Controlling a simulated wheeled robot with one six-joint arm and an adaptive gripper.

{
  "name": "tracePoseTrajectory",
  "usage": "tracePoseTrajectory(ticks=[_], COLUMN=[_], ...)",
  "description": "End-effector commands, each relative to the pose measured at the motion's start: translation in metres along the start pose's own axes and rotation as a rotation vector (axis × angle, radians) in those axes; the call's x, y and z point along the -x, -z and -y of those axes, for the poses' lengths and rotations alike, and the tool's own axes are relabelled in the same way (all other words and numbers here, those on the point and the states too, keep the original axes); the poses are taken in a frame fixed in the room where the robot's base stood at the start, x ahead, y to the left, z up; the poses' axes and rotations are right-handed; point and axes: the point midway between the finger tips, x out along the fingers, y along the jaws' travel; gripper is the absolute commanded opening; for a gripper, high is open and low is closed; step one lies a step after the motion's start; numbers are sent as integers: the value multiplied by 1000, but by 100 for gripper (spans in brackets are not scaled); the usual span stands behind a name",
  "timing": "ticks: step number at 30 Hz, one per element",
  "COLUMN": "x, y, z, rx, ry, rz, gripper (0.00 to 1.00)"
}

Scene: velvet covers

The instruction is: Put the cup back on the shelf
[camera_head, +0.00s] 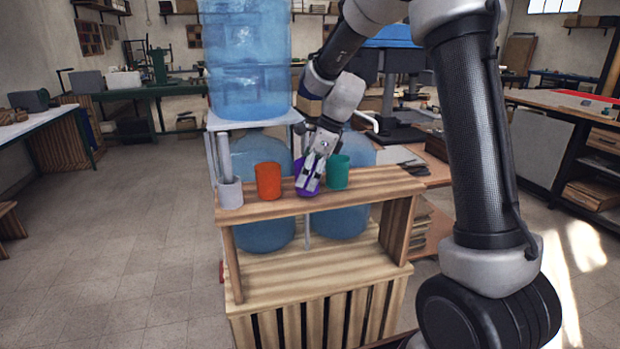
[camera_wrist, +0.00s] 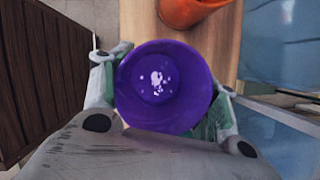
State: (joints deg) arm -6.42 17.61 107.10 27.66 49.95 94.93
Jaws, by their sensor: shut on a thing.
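A purple cup (camera_head: 300,186) is between the fingers of my gripper (camera_head: 313,178) at the wooden shelf (camera_head: 350,199), level with the other cups. In the wrist view I look down into the purple cup (camera_wrist: 163,90), and my gripper's fingers (camera_wrist: 165,98) press on it from both sides. A few white specks show at its bottom. The cup's base is partly hidden by the gripper in the head view, so I cannot tell whether it touches the shelf top.
An orange cup (camera_head: 268,181) stands left of the purple cup and a green cup (camera_head: 338,172) right of it. A white holder (camera_head: 231,193) with a grey tube is at the shelf's left end. Large blue water bottles (camera_head: 245,60) stand behind. The shelf's right end is bare.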

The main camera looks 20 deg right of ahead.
Motion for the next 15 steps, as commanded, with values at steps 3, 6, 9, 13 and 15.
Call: tracePoseTrajectory(ticks=[3, 6, 9, 13, 15], x=[-2, -4, -6, -7, -8], y=[-2, -3, -5, -6, -6], z=[10, 17, 24, 30, 33], rx=[0, 0, 0, -1, 0], ry=[0, -1, 0, -1, 0], rz=[0, 0, 0, -1, 0], gripper=[30, 30, 30, 30, 30])
